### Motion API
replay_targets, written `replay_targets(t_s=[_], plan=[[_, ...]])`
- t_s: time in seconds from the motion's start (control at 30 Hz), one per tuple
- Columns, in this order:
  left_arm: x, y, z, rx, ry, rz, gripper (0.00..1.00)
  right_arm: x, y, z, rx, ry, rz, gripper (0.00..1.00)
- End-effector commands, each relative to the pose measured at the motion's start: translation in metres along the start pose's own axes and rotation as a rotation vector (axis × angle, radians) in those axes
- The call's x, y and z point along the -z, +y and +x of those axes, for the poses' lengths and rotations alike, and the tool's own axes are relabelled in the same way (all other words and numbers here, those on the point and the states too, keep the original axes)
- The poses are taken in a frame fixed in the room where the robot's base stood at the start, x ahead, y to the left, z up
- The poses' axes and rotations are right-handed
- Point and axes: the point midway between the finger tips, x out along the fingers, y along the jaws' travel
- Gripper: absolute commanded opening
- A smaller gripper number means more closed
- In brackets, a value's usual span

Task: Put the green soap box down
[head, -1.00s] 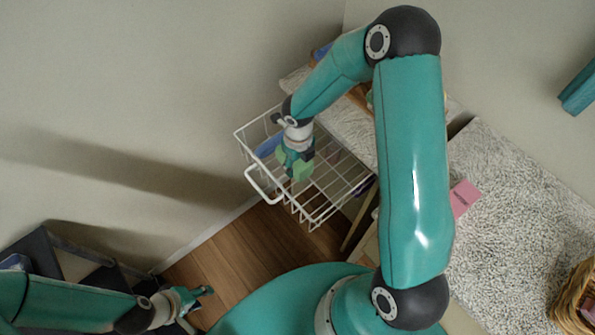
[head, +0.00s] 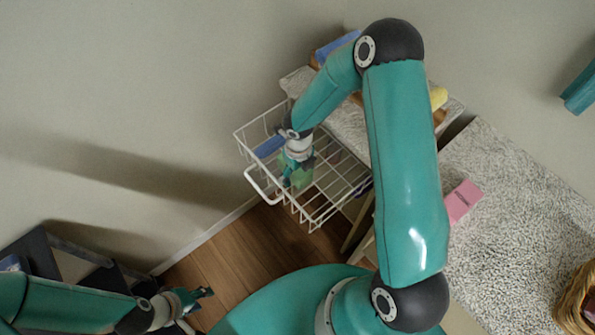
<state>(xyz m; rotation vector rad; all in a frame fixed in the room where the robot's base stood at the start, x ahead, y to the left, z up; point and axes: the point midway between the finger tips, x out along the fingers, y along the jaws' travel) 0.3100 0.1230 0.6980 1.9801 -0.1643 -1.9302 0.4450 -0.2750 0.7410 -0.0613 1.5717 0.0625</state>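The green soap box (head: 303,178) is at my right gripper (head: 297,174), over or inside the white wire basket (head: 262,186). The gripper's fingers lie against the box and seem closed on it; the box partly hides behind them. I cannot tell whether the box touches the basket floor. My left gripper (head: 204,302) is at the lower left, away from the basket, with its fingers apart and nothing between them.
A blue item (head: 269,146) lies in the basket's left part. A pink box (head: 462,201) lies on the speckled counter (head: 510,215), with a wicker basket (head: 572,300) at the right. A dark rack (head: 38,249) stands lower left. Blue and yellow (head: 438,97) items sit behind my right arm.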

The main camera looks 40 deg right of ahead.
Motion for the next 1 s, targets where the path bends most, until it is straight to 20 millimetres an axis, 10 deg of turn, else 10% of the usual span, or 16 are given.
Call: replay_targets(t_s=[0.37, 1.0], plan=[[0.0, 0.001, -0.004, 0.0, 0.0, 0.0, 0.4, -0.001, 0.0, -0.012, 0.001, -0.001, 0.0, 0.79], [0.0, 0.005, -0.015, 0.0, 0.0, 0.0, 0.4, -0.001, 0.0, -0.117, 0.001, -0.001, 0.0, 0.79]])
